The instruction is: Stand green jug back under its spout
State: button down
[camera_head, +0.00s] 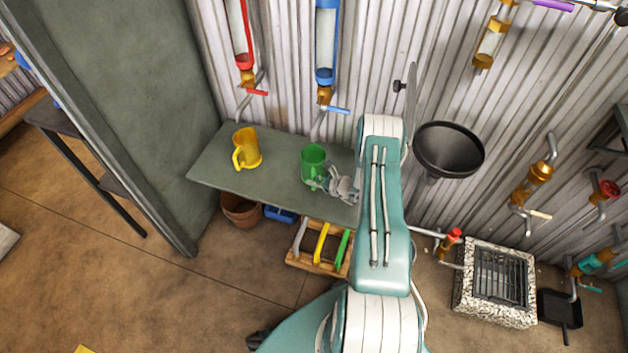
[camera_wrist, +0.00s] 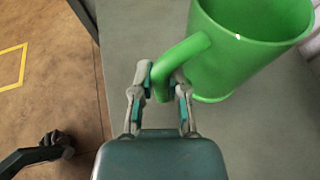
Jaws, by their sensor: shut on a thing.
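The green jug (camera_head: 313,160) stands upright, or nearly so, at the shelf (camera_head: 218,172), below the spout (camera_head: 318,124) of the blue-banded tube (camera_head: 325,50). I cannot tell whether its base touches the shelf. My gripper (camera_head: 326,184) is at the jug's near side. In the wrist view my gripper (camera_wrist: 165,85) is shut on the handle of the green jug (camera_wrist: 245,50), with the fingers on either side of it. The yellow jug (camera_head: 247,148) stands on the same shelf to the left, below the red tube's spout (camera_head: 241,106).
A black funnel (camera_head: 448,148) is right of my arm. A grey partition (camera_head: 150,100) bounds the shelf's left side. A clay pot (camera_head: 240,210), a blue box (camera_head: 281,214) and a wooden rack (camera_head: 318,262) sit below the shelf. Shelf room shows between the jugs.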

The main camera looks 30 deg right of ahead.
jog(key=shift+f, duration=0.15)
jog(key=c, duration=0.6)
grip_release()
jog(key=v, duration=1.2)
jog(key=w+a+r+n+g+y, duration=0.1)
jog(key=a+r+n+g, duration=0.2)
jog(key=a+r+n, duration=0.5)
jog(key=a+r+n+g+y, duration=0.1)
jog(key=a+r+n+g, duration=0.25)
jog(key=r, duration=0.85)
jog(key=w+a+r+n+g+y, duration=0.1)
jog(key=a+r+n+g, duration=0.1)
jog(key=a+r+n, duration=0.45)
jog(key=s+a+r+n+h, duration=0.2)
jog(key=s+a+r+n, duration=0.1)
jog(key=s+r, duration=0.3)
jog(key=s+a+r+n+t+h, duration=0.1)
jog(key=s+a+r+n+h, duration=0.2)
jog(key=s+r+n, duration=0.2)
jog(key=s+a+r+n+h, duration=0.3)
jog(key=s+r+n, duration=0.2)
jog(key=s+r, duration=0.4)
jog(key=shift+s+a+t, duration=0.2)
jog(key=shift+a+t, duration=0.05)
jog(key=shift+a, duration=0.15)
